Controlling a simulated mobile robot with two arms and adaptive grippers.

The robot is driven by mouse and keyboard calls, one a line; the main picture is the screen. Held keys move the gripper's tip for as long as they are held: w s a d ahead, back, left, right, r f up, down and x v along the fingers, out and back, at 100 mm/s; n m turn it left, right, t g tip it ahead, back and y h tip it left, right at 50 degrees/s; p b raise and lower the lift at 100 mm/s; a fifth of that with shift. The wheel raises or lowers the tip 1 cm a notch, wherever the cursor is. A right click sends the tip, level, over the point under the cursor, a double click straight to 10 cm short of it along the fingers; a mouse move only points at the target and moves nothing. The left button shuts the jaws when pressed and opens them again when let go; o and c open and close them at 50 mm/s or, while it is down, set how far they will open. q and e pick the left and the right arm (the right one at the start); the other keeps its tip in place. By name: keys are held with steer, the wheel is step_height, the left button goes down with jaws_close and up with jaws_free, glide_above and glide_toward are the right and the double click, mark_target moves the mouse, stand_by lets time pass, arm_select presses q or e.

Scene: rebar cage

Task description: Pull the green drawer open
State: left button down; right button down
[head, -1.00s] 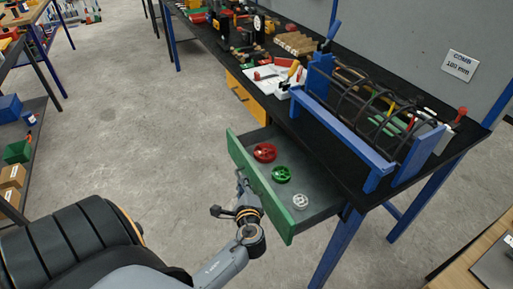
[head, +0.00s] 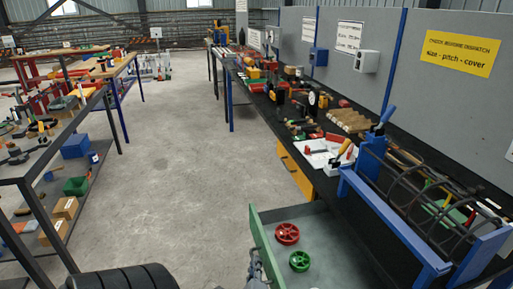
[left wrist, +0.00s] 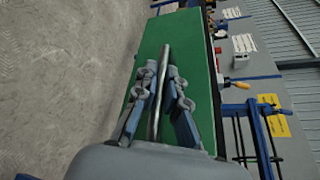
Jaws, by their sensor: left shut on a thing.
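The green drawer (head: 262,242) stands open from under the black-topped bench, low in the head view. A red handwheel (head: 287,233) and a green handwheel (head: 299,261) lie inside it. In the left wrist view its green front (left wrist: 199,55) fills the middle, with a metal bar handle (left wrist: 164,60) along it. My left gripper (left wrist: 161,80) is shut on this handle, one finger on each side. In the head view only a little of my left gripper (head: 255,268) shows, at the drawer front near the bottom edge. My right gripper is not in view.
A blue-framed fixture with dark hoops (head: 395,226) stands on the bench (head: 312,178) above the drawer. A yellow-orange drawer front (head: 296,172) lies farther along the bench. A shelf rack stands at the left. The grey floor (head: 178,170) between is clear.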

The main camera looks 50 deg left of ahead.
arm_select(q)
steer(key=c, duration=1.7)
jaws_free()
steer(key=v, duration=1.2)
